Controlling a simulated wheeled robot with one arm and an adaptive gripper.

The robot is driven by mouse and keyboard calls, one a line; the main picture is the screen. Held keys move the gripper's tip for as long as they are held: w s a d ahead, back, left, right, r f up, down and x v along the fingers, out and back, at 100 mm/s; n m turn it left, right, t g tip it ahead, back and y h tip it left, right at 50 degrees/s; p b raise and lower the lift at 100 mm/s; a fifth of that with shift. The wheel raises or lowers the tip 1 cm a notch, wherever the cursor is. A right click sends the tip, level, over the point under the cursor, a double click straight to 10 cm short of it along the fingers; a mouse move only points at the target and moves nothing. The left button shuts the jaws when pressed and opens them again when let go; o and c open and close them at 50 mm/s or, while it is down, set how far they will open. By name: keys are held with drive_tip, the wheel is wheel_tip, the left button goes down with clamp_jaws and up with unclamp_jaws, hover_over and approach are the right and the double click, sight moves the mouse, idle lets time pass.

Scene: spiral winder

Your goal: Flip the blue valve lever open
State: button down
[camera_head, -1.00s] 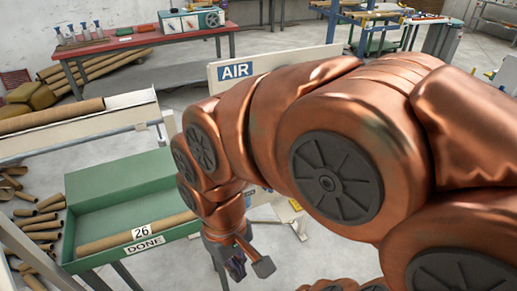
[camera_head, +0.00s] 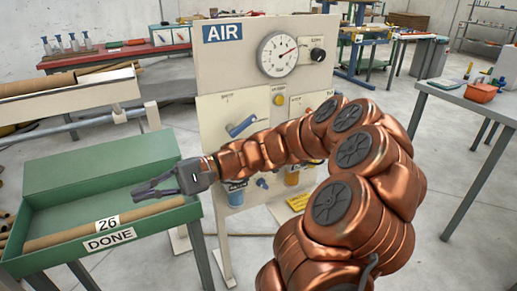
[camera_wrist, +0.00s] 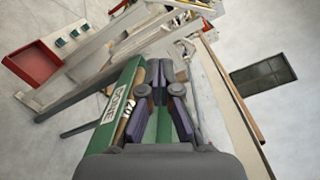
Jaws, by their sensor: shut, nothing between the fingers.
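The blue valve lever (camera_head: 241,125) is on the upright beige AIR panel (camera_head: 222,62), left of its middle. It slants, with its right end higher. My gripper (camera_head: 137,192) is shut and empty, to the left of and below the lever, apart from it. Its fingers point left over the green DONE bin, away from the panel. In the wrist view the dark fingers of my gripper (camera_wrist: 163,68) reach over the bin. I cannot make out the lever in the wrist view.
The panel also bears a gauge (camera_head: 278,54), a black knob (camera_head: 317,55) and a yellow button (camera_head: 278,100). A blue cylinder (camera_head: 236,194) sits low on it. The green bin (camera_head: 60,190) holds a cardboard tube (camera_head: 150,210). A grey table (camera_head: 470,98) stands at right.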

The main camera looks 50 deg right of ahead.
drive_tip(key=w+d+f+m+t+b, duration=0.2)
drive_tip(key=d+t, duration=0.1)
drive_tip(key=d, duration=0.3)
drive_tip(key=w+d+f+m+t+b, duration=0.1)
drive_tip(key=w+d+m+t+b, duration=0.15)
drive_tip(key=d, duration=0.25)
drive_tip(key=m+t+h+b, duration=0.7)
drive_tip(key=m+t+h, duration=0.7)
drive_tip(key=t, duration=0.1)
approach(243, 126)
drive_tip(key=s+d+f, duration=0.3)
drive_tip(key=d+f, duration=0.3)
drive_tip(key=shift+d+n, duration=0.15)
drive_tip(key=shift+n, duration=0.1)
drive_tip(key=shift+r, duration=0.1)
drive_tip(key=shift+s+a+r+b+x, duration=0.3)
drive_tip(key=shift+b+x, duration=0.15)
drive_tip(key=shift+x, duration=1.65)
drive_tip(key=shift+s+a+r+b+x, duration=0.3)
drive_tip(key=shift+b+x, duration=0.15)
drive_tip(key=shift+x, duration=1.65)
drive_tip(key=shift+s+a+r+b+x, duration=0.25)
drive_tip(key=shift+b+x, duration=0.2)
drive_tip(key=shift+x, duration=1.65)
drive_tip(key=shift+r, duration=0.15)
